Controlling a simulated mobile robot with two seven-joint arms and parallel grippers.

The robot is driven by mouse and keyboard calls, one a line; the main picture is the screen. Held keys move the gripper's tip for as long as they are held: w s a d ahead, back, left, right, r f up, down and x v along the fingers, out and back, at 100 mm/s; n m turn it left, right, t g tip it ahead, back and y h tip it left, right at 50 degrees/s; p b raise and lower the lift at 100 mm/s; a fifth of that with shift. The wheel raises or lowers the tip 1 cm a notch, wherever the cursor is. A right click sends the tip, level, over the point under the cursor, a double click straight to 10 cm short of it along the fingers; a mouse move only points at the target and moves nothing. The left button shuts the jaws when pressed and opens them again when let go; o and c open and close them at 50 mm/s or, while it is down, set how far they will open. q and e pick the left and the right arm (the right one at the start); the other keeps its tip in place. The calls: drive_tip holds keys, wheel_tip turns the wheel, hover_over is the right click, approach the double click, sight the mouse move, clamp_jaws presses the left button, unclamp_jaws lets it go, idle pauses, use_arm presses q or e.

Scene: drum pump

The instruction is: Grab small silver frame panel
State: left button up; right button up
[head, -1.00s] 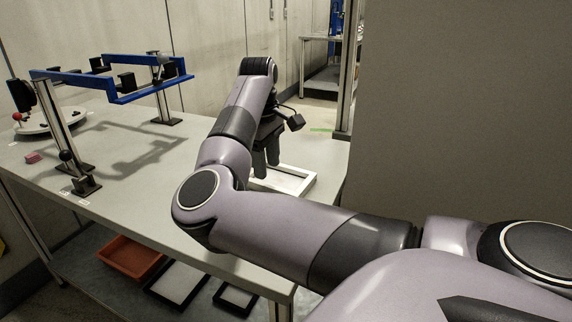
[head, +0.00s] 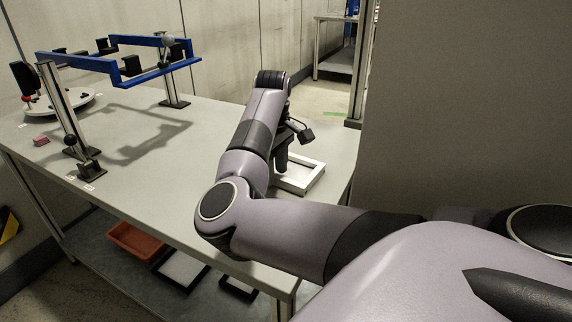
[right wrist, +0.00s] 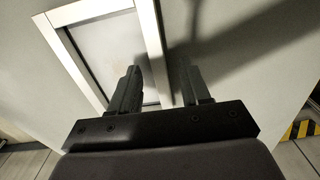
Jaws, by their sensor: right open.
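The small silver frame panel (head: 313,179) lies flat near the right edge of the table, a rectangular light-metal frame around a pale inside. In the right wrist view its near side bar (right wrist: 152,38) runs between the two finger lines. My right gripper (head: 281,165) is above the frame's left side, fingers pointing down. In the right wrist view the right gripper (right wrist: 160,72) is open and empty, one finger over the frame's inside and the other outside the bar. I cannot tell the exact height of the fingertips. My left gripper is not in view.
A blue frame fixture (head: 120,72) on metal posts stands at the table's left. A white round plate (head: 62,103) and a small red block (head: 41,140) are nearby. An orange bin (head: 136,242) and dark-edged panels (head: 181,270) sit on the lower shelf. The table's middle is clear.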

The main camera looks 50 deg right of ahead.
drive_tip(key=shift+f, duration=0.35)
clamp_jaws()
